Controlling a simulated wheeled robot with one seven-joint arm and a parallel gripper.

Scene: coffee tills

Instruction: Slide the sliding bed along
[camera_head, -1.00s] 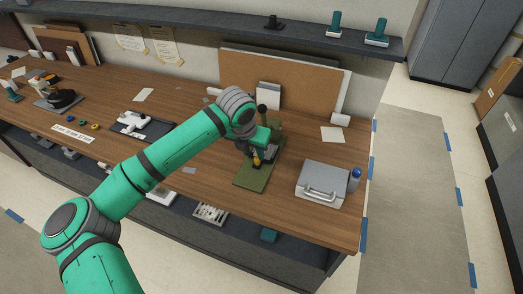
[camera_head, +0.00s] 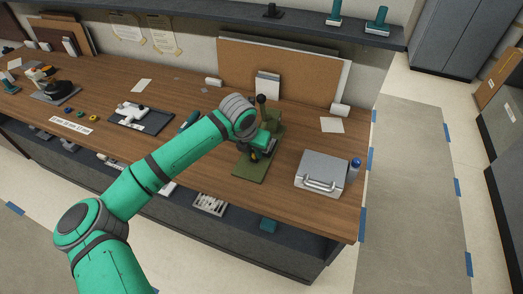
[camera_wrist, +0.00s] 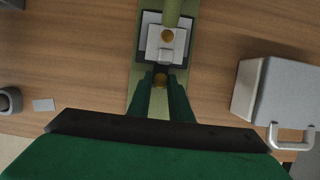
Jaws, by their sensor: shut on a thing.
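An olive-green hand press (camera_head: 275,121) stands on its long base (camera_head: 247,174) on the wooden counter. In the wrist view, the sliding bed (camera_wrist: 143,54) is a dark plate with a pale square piece (camera_wrist: 153,42) on it, lying on the base track below the press column. In the head view, my gripper (camera_head: 260,151) hides much of the bed.
A dark tray with a white tool (camera_head: 140,117) lies to the left. The counter in front of the case is clear.

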